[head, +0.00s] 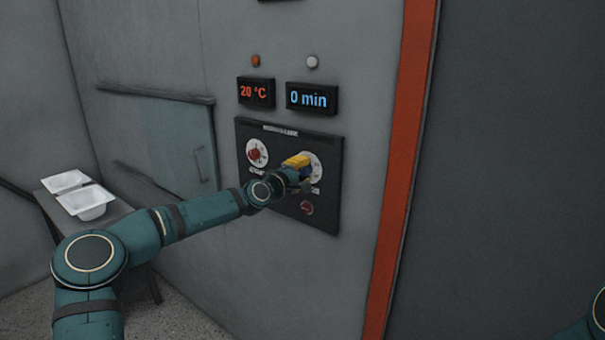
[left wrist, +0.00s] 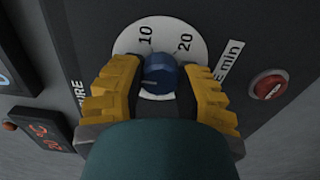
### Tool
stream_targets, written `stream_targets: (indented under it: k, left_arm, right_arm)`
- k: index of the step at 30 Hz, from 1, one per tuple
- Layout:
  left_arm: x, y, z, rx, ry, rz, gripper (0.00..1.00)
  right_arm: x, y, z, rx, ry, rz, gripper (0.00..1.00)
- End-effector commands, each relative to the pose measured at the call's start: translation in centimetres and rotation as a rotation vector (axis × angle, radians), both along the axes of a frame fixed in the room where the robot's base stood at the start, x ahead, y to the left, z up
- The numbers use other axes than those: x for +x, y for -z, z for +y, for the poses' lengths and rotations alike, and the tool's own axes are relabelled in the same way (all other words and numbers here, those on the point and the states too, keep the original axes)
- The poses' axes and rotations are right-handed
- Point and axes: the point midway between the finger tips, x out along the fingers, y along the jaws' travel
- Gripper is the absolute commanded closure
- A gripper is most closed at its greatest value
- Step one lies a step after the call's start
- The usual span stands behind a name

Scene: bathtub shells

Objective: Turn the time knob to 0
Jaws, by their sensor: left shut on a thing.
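The time knob is blue and sits on a white round dial (head: 317,168) on the black control panel, seen in the head view. In the left wrist view the knob (left wrist: 158,76) shows between the yellow fingers, with the marks 10 and 20 above it. My left gripper (head: 302,166) is shut on the knob, one finger on each side. It hides most of the knob in the head view. The time display (head: 312,98) reads 0 min in blue. My right gripper is out of view.
The red temperature knob (head: 254,154) is left of the time dial, and its display (head: 256,92) reads 20 °C. A red button (head: 306,208) sits below, also in the left wrist view (left wrist: 268,88). White trays (head: 86,203) stand on a table at the left.

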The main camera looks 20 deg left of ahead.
Motion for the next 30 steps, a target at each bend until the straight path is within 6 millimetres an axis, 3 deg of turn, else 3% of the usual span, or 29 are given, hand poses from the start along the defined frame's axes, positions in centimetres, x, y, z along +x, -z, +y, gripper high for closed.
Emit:
stream_targets:
  k: [10,11,13,14,25,30]
  left_arm:
    - [0.0,0.1,-0.2,-0.004,0.005,0.004,1.00]
    - [0.0,0.1,-0.3,-0.004,0.005,0.004,0.61]
    - [0.0,0.1,-0.2,-0.004,0.005,0.004,0.36]
    - [0.0,0.1,-0.2,-0.004,0.004,0.004,0.32]
    - [-0.3,0.0,0.1,-0.002,0.000,0.002,0.32]
    - [-2.0,0.0,0.8,-0.003,0.000,0.002,0.32]
  right_arm:
    - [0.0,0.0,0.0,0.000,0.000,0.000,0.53]
    - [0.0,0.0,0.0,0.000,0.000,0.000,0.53]
    - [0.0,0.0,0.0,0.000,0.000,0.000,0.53]
    - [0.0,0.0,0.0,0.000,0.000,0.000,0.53]
    - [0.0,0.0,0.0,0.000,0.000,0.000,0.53]
    - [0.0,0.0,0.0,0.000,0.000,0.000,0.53]
